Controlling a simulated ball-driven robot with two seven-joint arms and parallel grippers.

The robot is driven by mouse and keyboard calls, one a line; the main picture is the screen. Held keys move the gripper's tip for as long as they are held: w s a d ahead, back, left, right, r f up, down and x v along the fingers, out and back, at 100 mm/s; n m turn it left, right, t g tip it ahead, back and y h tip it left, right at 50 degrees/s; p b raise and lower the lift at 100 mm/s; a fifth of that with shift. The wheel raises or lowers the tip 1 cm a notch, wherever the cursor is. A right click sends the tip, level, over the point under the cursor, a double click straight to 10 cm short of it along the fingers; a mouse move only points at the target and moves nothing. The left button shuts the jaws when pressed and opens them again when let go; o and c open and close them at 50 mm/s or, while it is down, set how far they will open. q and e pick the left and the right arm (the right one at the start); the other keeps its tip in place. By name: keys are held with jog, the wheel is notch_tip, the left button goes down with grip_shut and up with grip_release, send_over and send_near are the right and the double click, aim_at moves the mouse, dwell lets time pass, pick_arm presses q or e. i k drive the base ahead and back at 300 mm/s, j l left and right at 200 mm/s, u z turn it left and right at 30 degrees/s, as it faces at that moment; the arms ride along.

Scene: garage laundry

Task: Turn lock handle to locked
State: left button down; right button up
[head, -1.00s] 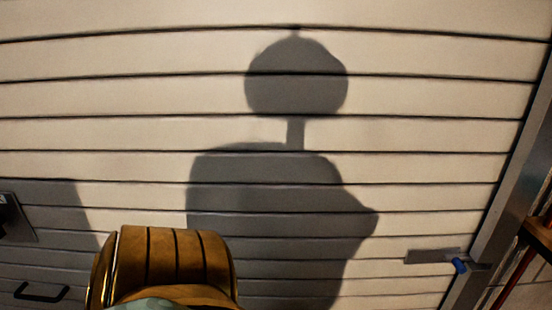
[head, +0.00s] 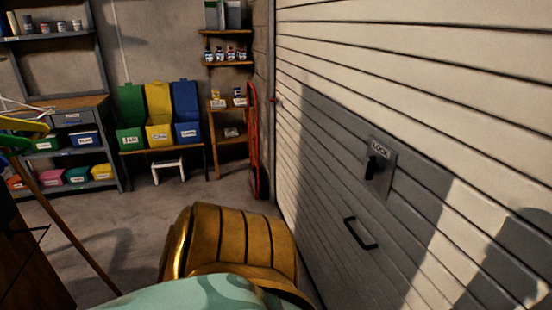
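The lock plate (head: 384,158) is a grey metal plate labelled LOCK, mounted on the cream slatted garage door on the right. Its dark lock handle (head: 373,166) shows at the plate's lower left; its exact angle is hard to make out. The plate lies in a shadow on the door. Neither of my grippers is in view. A golden, ribbed part of mine fills the bottom middle, clear of the lock plate.
A black pull handle (head: 360,233) is on the garage door (head: 440,130) below the lock. Grey floor (head: 115,190) is open ahead.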

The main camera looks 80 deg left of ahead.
aim_at(373, 167)
jog(key=u, duration=1.9)
